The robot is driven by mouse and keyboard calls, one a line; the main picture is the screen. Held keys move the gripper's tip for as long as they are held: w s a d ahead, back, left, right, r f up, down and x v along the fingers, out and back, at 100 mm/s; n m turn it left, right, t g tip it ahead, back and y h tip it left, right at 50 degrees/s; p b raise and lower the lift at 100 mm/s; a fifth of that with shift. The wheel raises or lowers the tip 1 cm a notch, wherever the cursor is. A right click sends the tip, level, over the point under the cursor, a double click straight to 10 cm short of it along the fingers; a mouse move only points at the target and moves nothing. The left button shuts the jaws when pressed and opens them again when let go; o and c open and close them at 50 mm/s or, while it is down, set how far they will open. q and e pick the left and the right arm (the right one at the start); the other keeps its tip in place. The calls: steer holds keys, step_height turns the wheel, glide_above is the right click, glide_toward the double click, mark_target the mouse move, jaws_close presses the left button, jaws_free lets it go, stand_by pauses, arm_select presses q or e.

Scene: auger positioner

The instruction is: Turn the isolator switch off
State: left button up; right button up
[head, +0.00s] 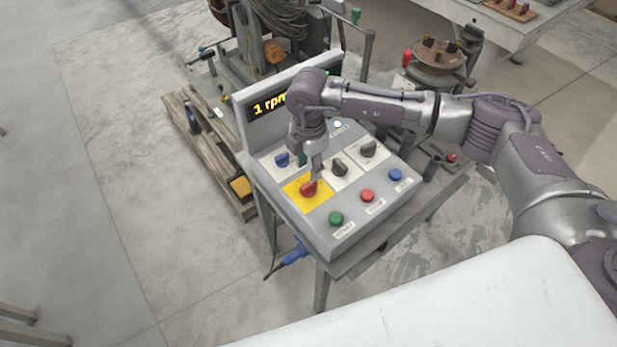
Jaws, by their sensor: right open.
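The isolator switch (309,189) is a red rotary knob on a yellow plate, at the front left of a grey control box (322,237). My right gripper (312,172) points down just above and behind the red knob. Its fingers partly overlap the area behind the knob, and I cannot tell whether they touch it. The gripper is open, though its fingers look small here. The display (270,104) on the box's upright panel reads "1 rpm", partly covered by my right arm. My left gripper does not show.
A blue knob (282,159) and two black knobs (339,167) sit near the red one. Green (336,218), red (367,195) and blue (395,174) buttons line the front. Machinery stands behind the box. Open concrete floor lies to the left.

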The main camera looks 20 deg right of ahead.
mark_target(308, 184)
step_height(308, 184, down, 7)
steer(key=shift+r+p, duration=0.1)
steer(key=shift+p, duration=0.6)
jaws_close()
